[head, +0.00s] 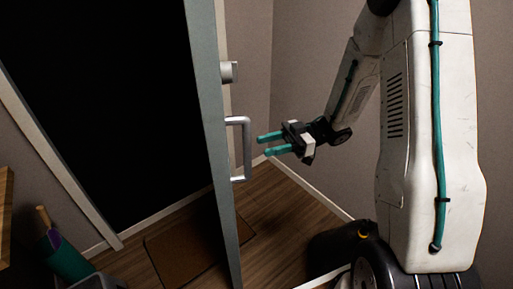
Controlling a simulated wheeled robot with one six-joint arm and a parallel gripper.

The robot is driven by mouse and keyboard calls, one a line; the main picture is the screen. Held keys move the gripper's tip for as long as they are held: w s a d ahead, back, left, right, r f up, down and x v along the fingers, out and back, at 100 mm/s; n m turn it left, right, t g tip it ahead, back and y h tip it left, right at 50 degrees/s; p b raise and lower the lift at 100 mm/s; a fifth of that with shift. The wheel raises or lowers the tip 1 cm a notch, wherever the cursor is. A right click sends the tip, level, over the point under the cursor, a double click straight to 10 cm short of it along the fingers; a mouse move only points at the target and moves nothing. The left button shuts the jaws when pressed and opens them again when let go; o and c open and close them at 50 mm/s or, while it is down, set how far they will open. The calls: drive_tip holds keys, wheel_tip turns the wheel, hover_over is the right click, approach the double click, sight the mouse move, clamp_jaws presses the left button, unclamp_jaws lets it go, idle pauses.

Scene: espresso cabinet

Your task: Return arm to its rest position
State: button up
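My gripper (262,145), with two teal fingers, points left in the head view. Its fingers are parted and nothing shows between them. It appears just right of the silver door handle (247,150); a small gap shows between the fingertips and the handle. The arm comes down from the upper right, beside my white column. The grey-green door (205,95) is seen nearly edge-on and stands open.
A silver lock (229,72) sits above the handle. The doorway on the left is dark, with a brown mat (180,255) on the wooden floor. A teal container (65,256) stands at lower left beside a wooden edge (5,215). Beige walls stand behind the arm.

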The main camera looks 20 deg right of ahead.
drive_tip(key=shift+d, duration=0.85)
